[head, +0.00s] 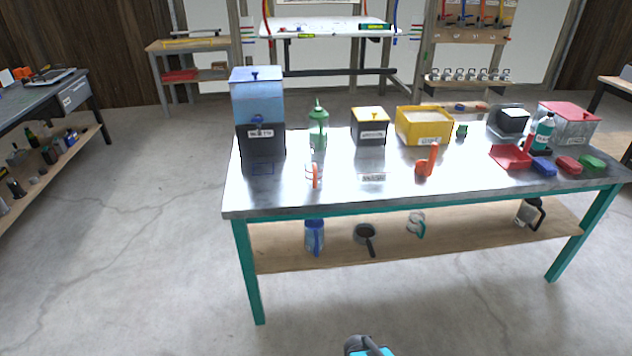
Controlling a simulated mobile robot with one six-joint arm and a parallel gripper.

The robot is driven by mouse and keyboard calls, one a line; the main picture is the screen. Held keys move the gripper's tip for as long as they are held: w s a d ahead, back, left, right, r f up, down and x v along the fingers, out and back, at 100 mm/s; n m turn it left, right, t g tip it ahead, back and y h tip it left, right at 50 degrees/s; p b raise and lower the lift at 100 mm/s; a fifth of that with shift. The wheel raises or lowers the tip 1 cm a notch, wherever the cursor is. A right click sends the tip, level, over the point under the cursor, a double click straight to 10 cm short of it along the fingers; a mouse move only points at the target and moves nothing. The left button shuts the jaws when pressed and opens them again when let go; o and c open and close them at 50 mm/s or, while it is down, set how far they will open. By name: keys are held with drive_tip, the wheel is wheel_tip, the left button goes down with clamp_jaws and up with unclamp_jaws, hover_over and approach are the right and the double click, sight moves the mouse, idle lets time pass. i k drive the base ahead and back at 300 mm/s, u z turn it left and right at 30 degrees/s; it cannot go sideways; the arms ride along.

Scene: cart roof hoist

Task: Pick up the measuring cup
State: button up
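A clear cup with an orange-red handle (315,176) stands on the steel tabletop (340,196), near its front edge and left of the middle. It looks like a measuring cup, but it is too small to see any markings. A similar clear cup with a green handle (416,223) stands on the wooden lower shelf. A blue jug-like vessel (314,236) is on the same shelf. Only a grey and cyan part of my arm shows at the bottom edge, in front of the table. My gripper's fingers are not visible.
A tall blue-and-black dispenser (258,105), green bottle (318,128), black box (370,130) and yellow bin (424,128) stand behind the cup. An orange scoop-like item (428,162) is to its right. A pan (365,236) is below. The floor in front is clear.

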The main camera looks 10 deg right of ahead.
sight(313, 161)
drive_tip(key=z, duration=0.2)
drive_tip(key=k, duration=0.6)
drive_tip(key=u, duration=2.2)
drive_tip(key=i, duration=0.85)
drive_tip(key=z, duration=0.25)
